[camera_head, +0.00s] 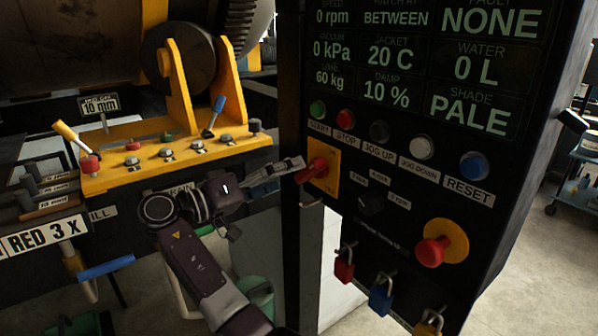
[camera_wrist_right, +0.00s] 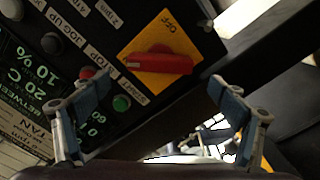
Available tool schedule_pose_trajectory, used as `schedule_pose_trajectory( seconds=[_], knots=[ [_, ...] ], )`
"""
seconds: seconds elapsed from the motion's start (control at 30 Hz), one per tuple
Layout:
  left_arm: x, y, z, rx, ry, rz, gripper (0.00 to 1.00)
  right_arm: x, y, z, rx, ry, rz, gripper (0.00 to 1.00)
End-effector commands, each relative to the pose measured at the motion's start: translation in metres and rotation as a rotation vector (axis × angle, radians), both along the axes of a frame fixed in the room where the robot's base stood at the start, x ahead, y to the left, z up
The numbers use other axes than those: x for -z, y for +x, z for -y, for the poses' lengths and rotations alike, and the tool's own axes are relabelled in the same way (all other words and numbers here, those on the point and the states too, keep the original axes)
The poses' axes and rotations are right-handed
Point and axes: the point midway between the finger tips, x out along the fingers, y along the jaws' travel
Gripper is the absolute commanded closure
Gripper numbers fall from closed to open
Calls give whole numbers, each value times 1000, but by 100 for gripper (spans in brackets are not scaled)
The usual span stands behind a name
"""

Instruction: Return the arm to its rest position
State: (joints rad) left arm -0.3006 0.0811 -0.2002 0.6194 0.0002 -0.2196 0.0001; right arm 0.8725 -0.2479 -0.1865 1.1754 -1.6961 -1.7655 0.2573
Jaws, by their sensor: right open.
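My right gripper (camera_head: 285,172) reaches in from the lower middle of the head view, its fingers pointing right toward the control panel (camera_head: 400,185). It is open and empty. Its fingertips are close to the red rotary switch (camera_head: 312,170) on a yellow plate (camera_head: 329,181). In the wrist view the red switch handle (camera_wrist_right: 160,64) lies across its yellow plate (camera_wrist_right: 165,38), beyond the gap between the two spread fingers. An "OFF" label shows on that plate. I cannot tell from the head view whether a fingertip touches the handle. My left gripper is not in view.
A red emergency button (camera_head: 433,250) and hanging padlocks (camera_head: 381,297) are low on the panel. A yellow valve bench (camera_head: 150,177) with levers stands left of my arm, under a large drum (camera_head: 65,45). Open floor (camera_head: 545,260) shows at right.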

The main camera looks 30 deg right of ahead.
Motion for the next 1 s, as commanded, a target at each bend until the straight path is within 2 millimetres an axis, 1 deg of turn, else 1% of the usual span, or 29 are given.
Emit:
schedule_pose_trajectory(
  seconds=[0.03, 0.1, 0.2, 0.67, 0.77, 0.87, 0.97, 1.0],
  knots=[
    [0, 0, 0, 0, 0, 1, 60, 0, 0, -7, -1, 0, -1, 10],
    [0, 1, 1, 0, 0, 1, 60, 0, 0, -14, -1, 1, -1, 10],
    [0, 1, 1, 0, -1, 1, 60, 0, -1, -20, 0, 0, -1, 10],
    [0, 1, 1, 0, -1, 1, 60, 0, -1, -21, 0, 0, -1, 10],
    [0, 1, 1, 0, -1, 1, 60, 8, 2, -20, -12, 1, -19, 10],
    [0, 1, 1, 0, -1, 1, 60, 38, 16, -17, -65, 10, -91, 10],
    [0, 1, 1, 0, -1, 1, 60, 96, 37, -13, -162, 36, -215, 10],
    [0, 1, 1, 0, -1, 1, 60, 125, 44, -13, -208, 51, -271, 10]
  ],
)
